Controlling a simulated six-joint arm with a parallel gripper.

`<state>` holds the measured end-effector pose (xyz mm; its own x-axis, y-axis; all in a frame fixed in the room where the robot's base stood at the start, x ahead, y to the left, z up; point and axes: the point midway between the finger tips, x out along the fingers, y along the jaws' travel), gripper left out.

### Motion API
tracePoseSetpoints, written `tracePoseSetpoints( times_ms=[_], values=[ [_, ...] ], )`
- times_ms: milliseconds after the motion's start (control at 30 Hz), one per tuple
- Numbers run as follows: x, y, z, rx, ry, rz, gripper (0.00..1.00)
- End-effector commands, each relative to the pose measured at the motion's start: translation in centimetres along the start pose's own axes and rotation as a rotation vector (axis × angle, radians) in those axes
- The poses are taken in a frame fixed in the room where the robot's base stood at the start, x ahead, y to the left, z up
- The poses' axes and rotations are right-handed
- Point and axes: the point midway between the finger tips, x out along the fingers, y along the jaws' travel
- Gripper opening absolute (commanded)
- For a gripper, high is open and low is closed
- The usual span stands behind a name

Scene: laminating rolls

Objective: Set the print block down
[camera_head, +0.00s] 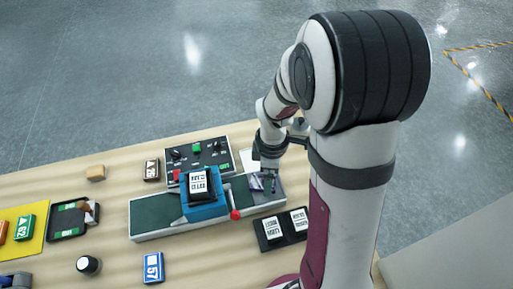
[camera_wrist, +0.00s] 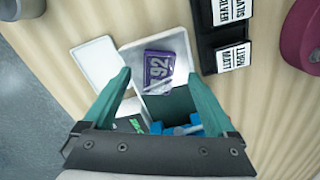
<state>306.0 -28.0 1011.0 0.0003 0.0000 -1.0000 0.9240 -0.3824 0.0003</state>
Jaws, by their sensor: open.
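A purple print block (camera_wrist: 159,69) marked "92" lies flat on the grey end plate (camera_wrist: 180,42) of the laminating machine in the wrist view. In the head view the purple block (camera_head: 257,183) is small and partly hidden by my gripper (camera_head: 268,172). In the wrist view my gripper (camera_wrist: 158,80) is open, its two teal fingers apart, with the block showing between and just beyond the tips. The fingers do not appear to press on it.
The machine's blue press (camera_head: 205,209) with a red knob (camera_head: 235,215) stands left of my gripper. A black two-slot holder (camera_head: 263,244) is in front. A white plate (camera_wrist: 97,62) lies beside the end plate. Other blocks, including a blue one (camera_head: 153,267), are further left.

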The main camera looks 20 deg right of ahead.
Motion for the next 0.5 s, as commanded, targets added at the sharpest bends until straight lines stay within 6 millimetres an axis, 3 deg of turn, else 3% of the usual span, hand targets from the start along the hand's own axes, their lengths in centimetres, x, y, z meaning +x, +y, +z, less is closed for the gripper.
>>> tracePoseSetpoints(
  times_ms=[167, 400, 500],
  values=[
    [3.0, 0.1, -0.1, 0.0, -0.001, -0.002, 0.91],
    [3.3, 0.2, -0.1, 0.0, 0.0, 0.0, 0.91],
    [3.3, 0.1, -0.1, 0.0, 0.0, 0.0, 0.73]
  ],
)
